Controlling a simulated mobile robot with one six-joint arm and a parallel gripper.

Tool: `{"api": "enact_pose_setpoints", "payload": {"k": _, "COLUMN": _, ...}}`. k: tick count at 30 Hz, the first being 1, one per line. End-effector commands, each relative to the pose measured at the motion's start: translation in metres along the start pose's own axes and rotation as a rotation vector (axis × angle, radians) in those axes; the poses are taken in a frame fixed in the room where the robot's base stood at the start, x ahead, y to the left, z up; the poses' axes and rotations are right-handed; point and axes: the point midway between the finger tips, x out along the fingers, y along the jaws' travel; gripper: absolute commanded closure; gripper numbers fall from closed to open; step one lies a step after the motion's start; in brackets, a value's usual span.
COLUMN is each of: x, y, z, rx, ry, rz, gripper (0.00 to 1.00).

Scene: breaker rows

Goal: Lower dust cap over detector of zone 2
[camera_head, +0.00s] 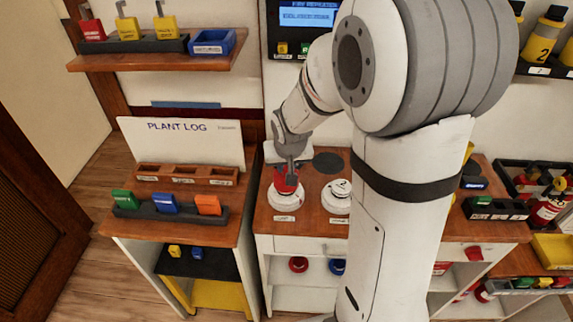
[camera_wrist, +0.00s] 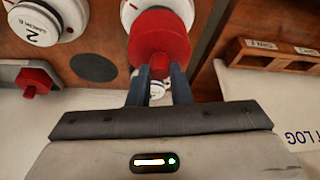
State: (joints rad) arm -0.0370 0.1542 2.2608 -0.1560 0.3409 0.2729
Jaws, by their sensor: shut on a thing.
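My gripper (camera_head: 289,163) is shut on the knob of a red dust cap (camera_head: 285,181); in the wrist view the cap (camera_wrist: 158,38) fills the space beyond my gripper (camera_wrist: 157,82). In the head view the cap appears over the left white detector (camera_head: 290,202), whose rim shows behind it in the wrist view (camera_wrist: 185,8). I cannot tell whether they touch. The detector marked 2 (camera_head: 336,202) stands just to the right, uncovered; it is at upper left in the wrist view (camera_wrist: 38,22).
A flat dark disc (camera_head: 328,162) lies behind the detectors. Another red knobbed piece (camera_wrist: 36,77) sits on a grey holder in the wrist view. A plant log board (camera_head: 185,142) and wooden tray (camera_head: 186,173) stand left. My arm hides much of the bench right of the detectors.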

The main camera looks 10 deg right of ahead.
Motion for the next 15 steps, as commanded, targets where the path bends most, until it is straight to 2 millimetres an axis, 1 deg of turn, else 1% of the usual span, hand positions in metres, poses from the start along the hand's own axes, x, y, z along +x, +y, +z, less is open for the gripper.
{"api": "enact_pose_setpoints", "payload": {"k": 15, "x": 0.013, "y": 0.000, "z": 0.005, "rx": 0.000, "ry": 0.000, "rz": 0.000, "gripper": 1.00}}
